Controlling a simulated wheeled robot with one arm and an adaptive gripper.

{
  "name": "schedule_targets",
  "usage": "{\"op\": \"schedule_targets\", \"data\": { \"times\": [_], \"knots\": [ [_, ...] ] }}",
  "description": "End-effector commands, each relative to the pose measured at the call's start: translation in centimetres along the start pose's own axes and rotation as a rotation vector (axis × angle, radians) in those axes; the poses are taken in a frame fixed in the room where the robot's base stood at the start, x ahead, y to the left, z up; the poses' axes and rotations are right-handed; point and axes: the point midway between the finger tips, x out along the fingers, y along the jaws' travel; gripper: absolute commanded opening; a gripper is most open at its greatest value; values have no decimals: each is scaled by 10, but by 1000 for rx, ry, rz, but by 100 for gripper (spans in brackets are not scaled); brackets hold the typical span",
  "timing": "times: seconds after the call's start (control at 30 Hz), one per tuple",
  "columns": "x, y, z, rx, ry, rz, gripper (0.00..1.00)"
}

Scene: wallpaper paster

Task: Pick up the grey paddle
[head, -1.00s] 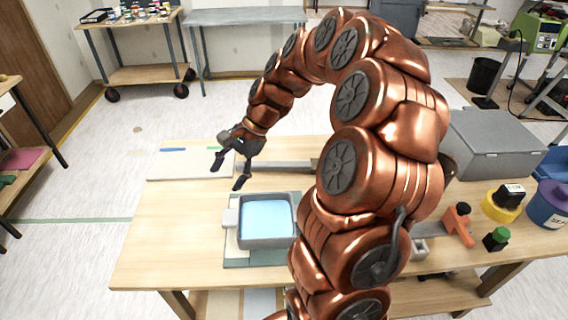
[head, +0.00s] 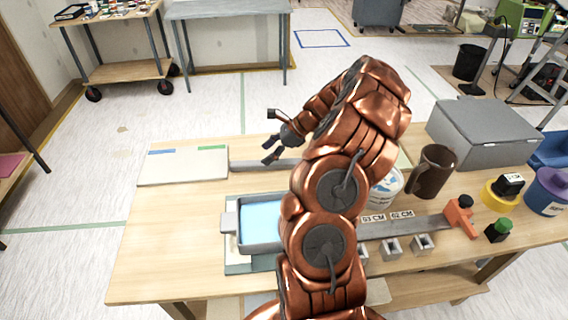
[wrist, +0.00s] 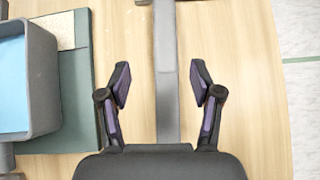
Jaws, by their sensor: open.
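A long, narrow grey piece, which looks like the grey paddle (head: 248,166), lies flat on the wooden table behind the blue-filled tray. Its right part is hidden behind my arm in the head view. In the wrist view the paddle (wrist: 166,40) runs up and down the picture, with a step in it near the middle. My gripper (head: 268,150) is open and empty above the paddle. In the wrist view my gripper (wrist: 160,84) has one finger on each side of the paddle, apart from it.
The grey tray (head: 243,246) with blue liquid sits on a green mat in front. A pale board (head: 183,170) lies at the left. A brown mug (head: 432,172), a white tub (head: 388,188) and a grey box (head: 485,140) stand to the right.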

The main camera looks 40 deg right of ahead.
Motion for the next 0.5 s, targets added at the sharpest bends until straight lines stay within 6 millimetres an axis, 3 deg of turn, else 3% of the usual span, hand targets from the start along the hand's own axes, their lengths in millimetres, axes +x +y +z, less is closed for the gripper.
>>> {"op": "schedule_targets", "data": {
  "times": [0.27, 0.5],
  "knots": [
    [16, -3, -1, -1, 1, 1, 65],
    [44, -6, -5, -2, 0, 6, 65]
  ]
}}
